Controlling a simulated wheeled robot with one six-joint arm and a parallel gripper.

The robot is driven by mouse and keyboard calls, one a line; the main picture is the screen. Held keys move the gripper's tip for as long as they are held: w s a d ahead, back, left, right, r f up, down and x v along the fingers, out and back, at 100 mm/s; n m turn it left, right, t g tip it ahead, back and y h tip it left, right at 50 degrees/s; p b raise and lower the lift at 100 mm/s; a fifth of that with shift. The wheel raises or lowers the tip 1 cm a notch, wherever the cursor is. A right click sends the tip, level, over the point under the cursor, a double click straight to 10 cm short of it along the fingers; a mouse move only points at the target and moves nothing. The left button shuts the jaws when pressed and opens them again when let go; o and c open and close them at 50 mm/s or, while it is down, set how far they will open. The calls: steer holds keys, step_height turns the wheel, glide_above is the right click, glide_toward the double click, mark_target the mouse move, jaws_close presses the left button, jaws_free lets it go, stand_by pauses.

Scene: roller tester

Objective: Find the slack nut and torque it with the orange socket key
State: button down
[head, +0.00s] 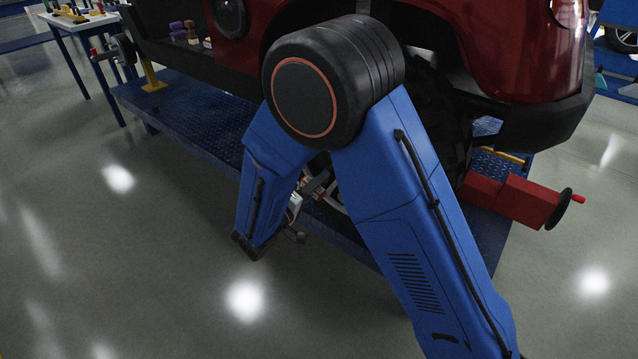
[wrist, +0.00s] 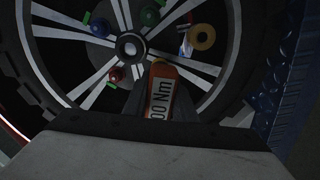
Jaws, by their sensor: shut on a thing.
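In the wrist view, my gripper (wrist: 160,100) is shut on the orange socket key (wrist: 161,72), whose white label reads "00 Nm" in part. The key points at the wheel (wrist: 55,32); I cannot tell whether it touches anything. A red nut (wrist: 116,75), a blue nut (wrist: 99,27) and a green nut (wrist: 150,17) sit around the hub (wrist: 130,46). A tan ring-shaped piece (wrist: 202,37) shows at the upper right of the hub. Small green marks lie beside several nuts. Which nut is slack cannot be told. In the head view, my arm hides most of the wheel and gripper.
The red vehicle (head: 500,45) stands over a blue tread-plate platform (head: 190,110). A red box with a black handwheel (head: 566,208) juts out at the right. A table with small items (head: 80,20) is at the far left. The floor in front is clear.

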steer(key=shift+x, duration=1.7)
stand_by(1.0)
steer(key=m, duration=0.5)
stand_by(0.4)
steer(key=shift+m, duration=0.3)
steer(key=m, duration=0.4)
stand_by(0.4)
